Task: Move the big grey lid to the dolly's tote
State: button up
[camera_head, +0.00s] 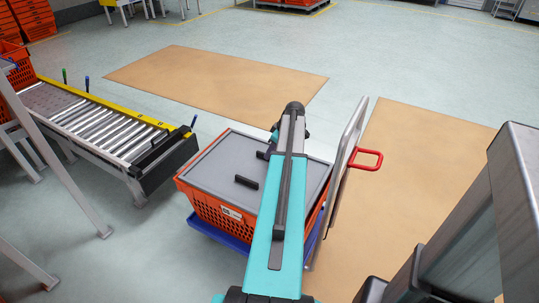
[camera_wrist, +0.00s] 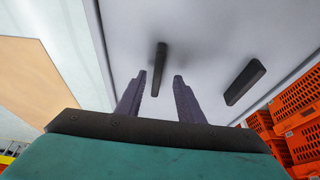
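The big grey lid (camera_head: 225,160) lies flat over the top of an orange tote (camera_head: 215,212). The tote stands on a blue dolly (camera_head: 215,240). A dark bar handle (camera_head: 246,182) shows on the lid. In the wrist view the lid (camera_wrist: 215,35) fills the upper middle, with one dark handle (camera_wrist: 160,68) and a second handle (camera_wrist: 245,82). My gripper (camera_wrist: 158,85) is open, its two fingers apart. The first handle appears in the gap between them; I cannot tell whether they touch it. In the head view my arm largely hides the gripper and part of the lid.
A roller conveyor (camera_head: 105,128) with a black end stands left of the dolly. A grey push bar with a red handle (camera_head: 368,158) rises at the dolly's right. Tan mats (camera_head: 215,80) lie on open floor. Stacked orange totes (camera_wrist: 300,105) stand in the background.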

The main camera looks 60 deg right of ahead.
jog(key=v, duration=1)
dwell(0.4)
